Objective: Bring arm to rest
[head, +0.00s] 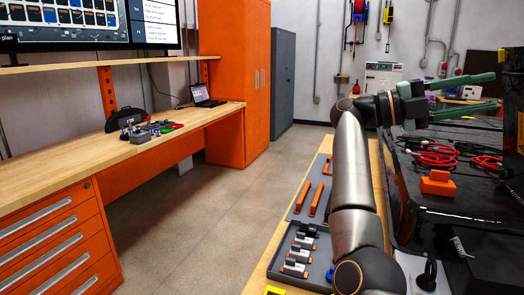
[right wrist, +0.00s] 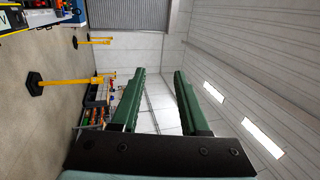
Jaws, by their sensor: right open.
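My right arm (head: 351,165) reaches up from the bottom of the head view, over the edge of a wooden-topped bench. My right gripper (head: 490,93) points to the right, with its two green fingers apart and nothing between them. It is held above the black surface with the cables. In the right wrist view, the same green fingers (right wrist: 155,88) are open and empty, with a pale wall and ceiling behind them. My left gripper is in neither view.
A grey tray (head: 326,262) with small parts and two orange-handled tools (head: 316,199) lie left of my arm. Red cables (head: 436,155) and an orange block (head: 437,183) lie under the gripper. A wooden workbench (head: 60,165) runs along the left. The floor (head: 200,215) between is clear.

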